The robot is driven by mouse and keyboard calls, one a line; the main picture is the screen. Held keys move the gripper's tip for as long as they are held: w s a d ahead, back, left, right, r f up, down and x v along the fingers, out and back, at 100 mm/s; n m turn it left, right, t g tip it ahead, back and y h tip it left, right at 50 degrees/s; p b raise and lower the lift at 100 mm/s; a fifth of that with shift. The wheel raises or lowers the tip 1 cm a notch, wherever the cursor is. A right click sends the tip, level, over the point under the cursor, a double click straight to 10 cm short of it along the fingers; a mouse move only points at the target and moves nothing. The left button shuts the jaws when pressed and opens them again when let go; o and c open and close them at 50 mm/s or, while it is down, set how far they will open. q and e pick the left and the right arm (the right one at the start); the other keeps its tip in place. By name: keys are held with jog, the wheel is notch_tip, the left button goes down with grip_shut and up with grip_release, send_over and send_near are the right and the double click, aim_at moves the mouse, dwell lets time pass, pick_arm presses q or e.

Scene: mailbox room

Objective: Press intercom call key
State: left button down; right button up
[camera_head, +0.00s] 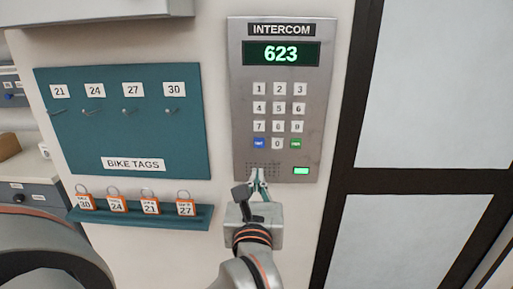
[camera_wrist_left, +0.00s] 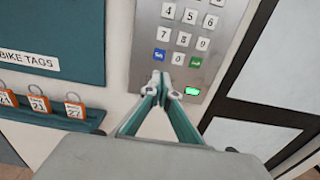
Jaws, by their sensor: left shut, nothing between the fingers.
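The grey intercom panel (camera_head: 240,101) is mounted on the wall, with a lit display (camera_head: 281,53) reading 623 in green. Its keypad has white number keys, a blue key (camera_head: 259,143) at bottom left and a green key (camera_head: 296,143) at bottom right. A green light (camera_head: 301,171) glows below the green key. My left gripper (camera_head: 258,178) is shut and empty at the panel's lower edge, below the blue key. In the left wrist view its fingertips (camera_wrist_left: 162,84) are together below the blue key (camera_wrist_left: 159,54) and green key (camera_wrist_left: 196,62); contact with the panel cannot be told. My right gripper is not in view.
Left of the intercom is a teal bike tags board (camera_head: 130,125) with numbered hooks. Below it, a teal ledge (camera_head: 142,217) holds several orange-framed tags. A dark-framed door with pale panes (camera_head: 437,85) stands at right.

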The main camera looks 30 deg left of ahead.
pick_arm(q)
jog(key=shift+a, duration=0.1)
send_near(259, 143)
jog(key=x, duration=0.6)
jog(key=shift+w+a, duration=0.1)
jog(key=shift+w, duration=0.15)
jog(key=shift+w+a, duration=0.1)
jog(key=shift+w, duration=0.05)
